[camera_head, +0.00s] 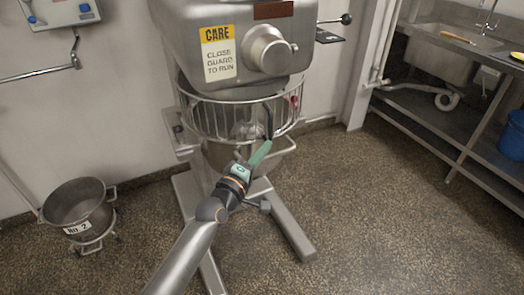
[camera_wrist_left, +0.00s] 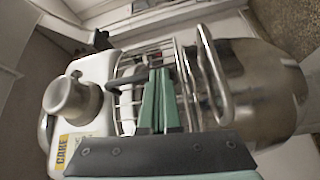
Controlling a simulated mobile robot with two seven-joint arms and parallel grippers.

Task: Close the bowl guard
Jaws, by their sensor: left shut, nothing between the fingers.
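The bowl guard (camera_head: 208,118) is a wire cage under the head of the grey mixer (camera_head: 180,35). It spans the front above the steel bowl (camera_head: 218,155); I cannot tell whether it is fully closed. My left gripper (camera_head: 267,143) is at the guard's lower front right, fingers pointing at the mixer. In the left wrist view its green fingers (camera_wrist_left: 160,75) are together and empty, among or just in front of the guard's bars (camera_wrist_left: 219,85); contact is unclear. The bowl (camera_wrist_left: 270,85) also shows there, on the right. My right gripper is out of view.
A yellow sign (camera_head: 218,54) on the mixer says to close the guard to run. A spare bowl (camera_head: 76,203) on a wheeled stand is at the left. A steel sink bench (camera_head: 440,120) and blue bin (camera_head: 513,137) are at the right. The floor between is clear.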

